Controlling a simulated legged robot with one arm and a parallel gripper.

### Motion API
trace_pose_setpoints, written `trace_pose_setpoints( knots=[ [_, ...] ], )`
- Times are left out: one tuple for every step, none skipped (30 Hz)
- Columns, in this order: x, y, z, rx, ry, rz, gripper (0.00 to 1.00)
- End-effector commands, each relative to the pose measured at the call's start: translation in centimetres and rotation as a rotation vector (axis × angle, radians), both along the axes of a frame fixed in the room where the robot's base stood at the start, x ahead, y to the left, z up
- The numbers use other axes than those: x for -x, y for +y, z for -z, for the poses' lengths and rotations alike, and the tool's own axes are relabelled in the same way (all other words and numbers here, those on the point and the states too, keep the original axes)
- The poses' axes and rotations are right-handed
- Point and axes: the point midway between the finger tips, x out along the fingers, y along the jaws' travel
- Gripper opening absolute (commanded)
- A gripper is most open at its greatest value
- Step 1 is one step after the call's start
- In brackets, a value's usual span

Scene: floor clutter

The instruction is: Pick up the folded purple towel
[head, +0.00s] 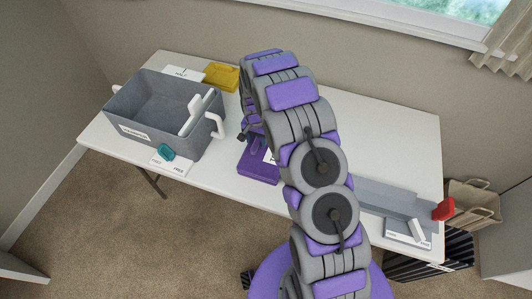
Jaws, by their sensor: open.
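The folded purple towel (256,170) lies on the white table near its front edge, right of the grey bin. A white label shows beside its right side, partly covered by my arm. My arm rises through the middle of the view and bends down toward the table. My gripper (247,136) is at the arm's far end, close to the towel's far side in the picture and partly hidden. It is open. I cannot tell its height above the towel or whether it touches it.
The white table (378,135) is clear at the back right. A grey bin (125,118) with white handles stands left. A yellow folded cloth (222,77) lies behind, a teal item (166,152) in front. A grey tray (385,196) and red item (443,209) are right.

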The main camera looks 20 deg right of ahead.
Motion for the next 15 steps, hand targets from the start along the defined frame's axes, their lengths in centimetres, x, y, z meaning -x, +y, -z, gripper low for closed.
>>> trace_pose_setpoints(
  knots=[
    [-0.03,-0.01,-0.06,0.000,-0.001,0.000,0.55],
    [-0.03,-0.01,-0.10,0.000,-0.001,0.000,0.55],
    [-0.04,-0.02,-0.13,0.000,-0.001,0.000,0.55],
    [-0.04,-0.01,-0.13,0.000,-0.001,0.000,0.55],
    [-0.04,-0.01,-0.13,0.000,-0.001,0.000,0.53],
    [-0.05,-0.01,-0.13,0.000,-0.001,0.000,0.50],
    [-0.05,-0.01,-0.13,0.000,-0.001,0.000,0.47],
    [-0.07,-0.01,-0.13,0.000,-0.001,0.000,0.44],
    [-0.07,-0.01,-0.13,0.000,-0.002,0.000,0.40],
    [-0.07,-0.01,-0.13,0.000,-0.001,0.000,0.37],
    [-0.07,-0.01,-0.14,0.000,-0.002,0.000,0.34],
    [-0.07,-0.01,-0.14,0.000,-0.002,0.000,0.30],
    [-0.07,-0.01,-0.14,0.000,-0.002,0.000,0.28],
    [-0.07,-0.01,-0.15,0.000,-0.002,0.000,0.25],
    [-0.07,-0.01,-0.15,0.000,-0.002,0.000,0.21]
  ],
)
